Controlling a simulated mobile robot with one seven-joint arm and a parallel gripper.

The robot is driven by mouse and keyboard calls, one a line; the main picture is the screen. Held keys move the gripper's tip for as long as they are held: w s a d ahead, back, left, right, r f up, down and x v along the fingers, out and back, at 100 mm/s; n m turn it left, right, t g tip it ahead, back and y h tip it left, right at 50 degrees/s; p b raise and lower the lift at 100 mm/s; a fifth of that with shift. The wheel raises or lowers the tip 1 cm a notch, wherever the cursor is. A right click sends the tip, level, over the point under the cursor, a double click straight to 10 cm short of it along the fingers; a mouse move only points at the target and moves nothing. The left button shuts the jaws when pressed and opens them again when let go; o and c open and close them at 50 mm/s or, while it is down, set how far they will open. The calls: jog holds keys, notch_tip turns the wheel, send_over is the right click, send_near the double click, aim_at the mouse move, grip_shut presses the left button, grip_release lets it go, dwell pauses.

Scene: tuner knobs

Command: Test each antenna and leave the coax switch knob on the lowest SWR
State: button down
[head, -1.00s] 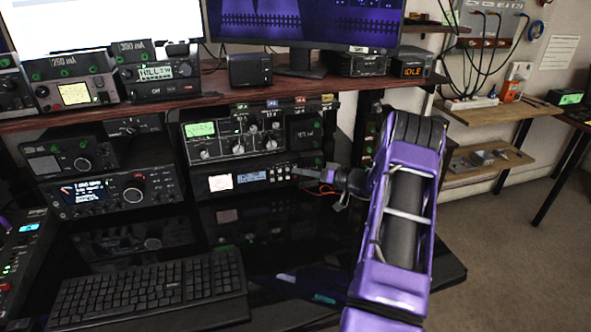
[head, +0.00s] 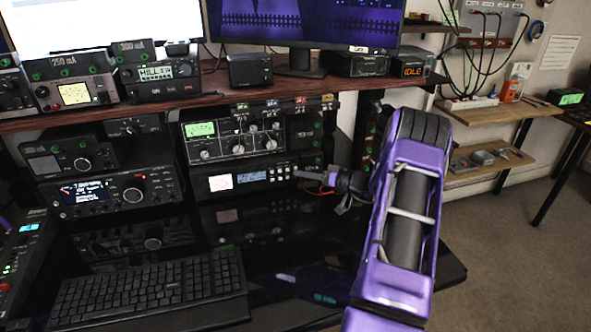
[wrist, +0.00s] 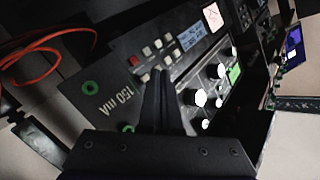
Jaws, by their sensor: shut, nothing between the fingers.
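The tuner box (head: 236,151) stands on the middle rack, with a green-lit meter (head: 201,129) and several pale knobs, such as one at its lower left (head: 205,154). Below it is a slim unit with a white meter (head: 220,183), a small blue display (head: 251,177) and buttons. My gripper (head: 305,175) is shut and empty, just right of these buttons. In the wrist view my dark fingers (wrist: 158,85) are together in front of the button panel, beside the knobs (wrist: 201,97); contact is unclear. I cannot tell which knob is the coax switch, and the meter needles are too small to read.
Coloured tags (head: 271,104) hang at the shelf edge above the tuner. A radio (head: 112,190) stands to the left and a keyboard (head: 150,288) in front. An orange cable (wrist: 40,48) loops at the wrist view's left. Glossy desk lies below the rack.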

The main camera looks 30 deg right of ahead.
jog(key=shift+s+a, duration=0.2)
jog(key=shift+s, duration=0.6)
jog(key=shift+s+a, duration=0.2)
jog(key=shift+s, duration=0.6)
jog(key=shift+s+a, duration=0.2)
jog(key=shift+s, duration=0.6)
dwell(2.9)
